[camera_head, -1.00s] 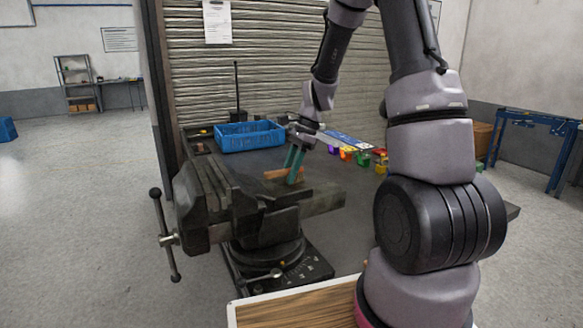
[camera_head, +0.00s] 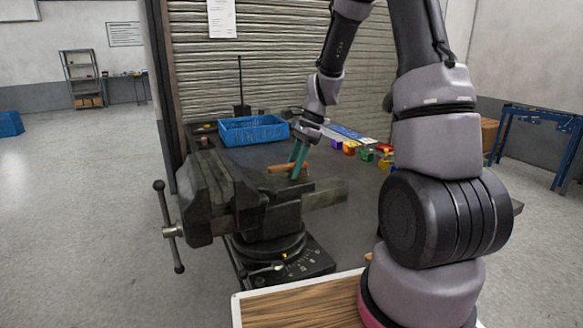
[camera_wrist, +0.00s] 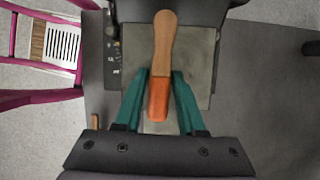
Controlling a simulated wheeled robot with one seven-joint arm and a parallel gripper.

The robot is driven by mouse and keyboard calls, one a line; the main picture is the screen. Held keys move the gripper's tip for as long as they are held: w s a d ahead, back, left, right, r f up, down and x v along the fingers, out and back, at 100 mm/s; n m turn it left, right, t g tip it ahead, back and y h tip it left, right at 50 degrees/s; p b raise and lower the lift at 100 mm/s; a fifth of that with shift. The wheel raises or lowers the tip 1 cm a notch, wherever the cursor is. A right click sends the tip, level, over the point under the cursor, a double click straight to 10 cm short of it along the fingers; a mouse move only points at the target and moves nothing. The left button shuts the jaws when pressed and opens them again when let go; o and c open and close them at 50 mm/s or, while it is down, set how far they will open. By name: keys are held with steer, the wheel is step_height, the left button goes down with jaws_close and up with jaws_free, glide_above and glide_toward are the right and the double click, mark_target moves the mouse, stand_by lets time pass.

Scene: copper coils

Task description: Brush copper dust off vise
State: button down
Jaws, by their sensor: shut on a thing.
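A brush with a wooden handle (camera_wrist: 166,38) and an orange part (camera_wrist: 158,98) is held between the teal fingers of my gripper (camera_wrist: 160,78). In the head view the brush (camera_head: 280,169) lies roughly level between the fingertips of my gripper (camera_head: 296,172), just above the back part of the dark vise (camera_head: 236,205). I cannot tell if it touches the vise. In the wrist view a flat grey surface of the vise (camera_wrist: 196,62) shows under the brush. I cannot make out copper dust on it. The brush's far end is partly hidden by the fingers.
The vise stands on a dark bench (camera_head: 345,225). A blue crate (camera_head: 254,131) is behind it, and small coloured bins (camera_head: 366,154) are at the back right. A wooden board (camera_head: 300,303) is in front. The vise's handle bar (camera_head: 166,225) sticks out left.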

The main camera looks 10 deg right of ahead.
steer(key=shift+s+d, duration=0.1)
steer(key=shift+s, duration=0.2)
step_height(320, 180, up, 3)
steer(key=shift+r, duration=2.55)
steer(key=shift+s, duration=0.15)
